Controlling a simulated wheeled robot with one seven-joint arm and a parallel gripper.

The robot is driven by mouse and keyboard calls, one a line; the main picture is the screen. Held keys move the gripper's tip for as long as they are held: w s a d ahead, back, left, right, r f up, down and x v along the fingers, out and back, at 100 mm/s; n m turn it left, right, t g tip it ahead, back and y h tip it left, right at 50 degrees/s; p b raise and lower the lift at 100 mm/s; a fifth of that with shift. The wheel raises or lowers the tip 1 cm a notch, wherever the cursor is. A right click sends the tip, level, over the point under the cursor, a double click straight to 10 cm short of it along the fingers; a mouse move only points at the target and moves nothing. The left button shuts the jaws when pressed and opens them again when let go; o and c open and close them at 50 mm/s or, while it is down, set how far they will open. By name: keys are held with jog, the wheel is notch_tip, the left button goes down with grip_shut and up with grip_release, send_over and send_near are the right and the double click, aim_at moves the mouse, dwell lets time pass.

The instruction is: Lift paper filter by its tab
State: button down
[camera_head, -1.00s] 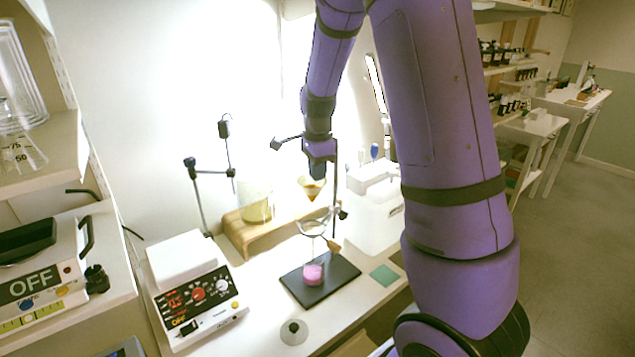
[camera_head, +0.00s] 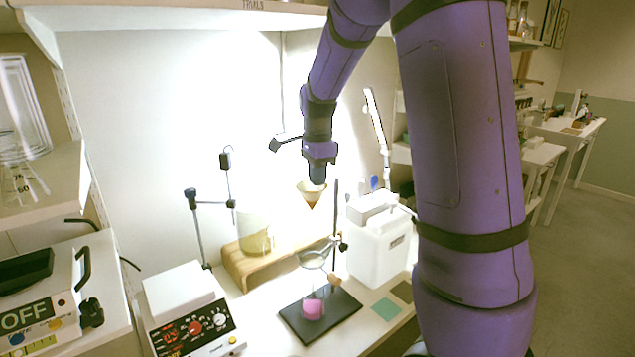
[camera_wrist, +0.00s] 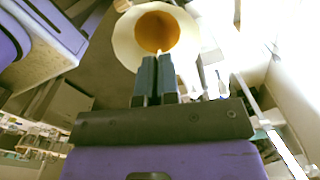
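The paper filter (camera_head: 312,195) is a cream cone with a brown inside, hanging point down in the air in the head view. In the wrist view the filter (camera_wrist: 122,40) shows its round mouth, with brown contents inside. My gripper (camera_head: 317,181) is just above its rim. The fingers of my gripper (camera_wrist: 156,62) are nearly together at the rim's near edge and shut on the filter there; the tab itself is hidden between them. The glass funnel (camera_head: 314,258) sits in the stand's ring, clear below the filter.
A vessel with pink liquid (camera_head: 313,309) stands under the funnel on a black base (camera_head: 340,303). A stand rod (camera_head: 336,215) rises close right of the filter. A wooden riser (camera_head: 240,268) with a beaker is left, a white container (camera_head: 372,255) right. A shelf (camera_head: 220,17) runs overhead.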

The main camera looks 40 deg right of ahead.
jog(key=s, duration=1.5)
jog(key=shift+d, duration=0.25)
dwell(0.5)
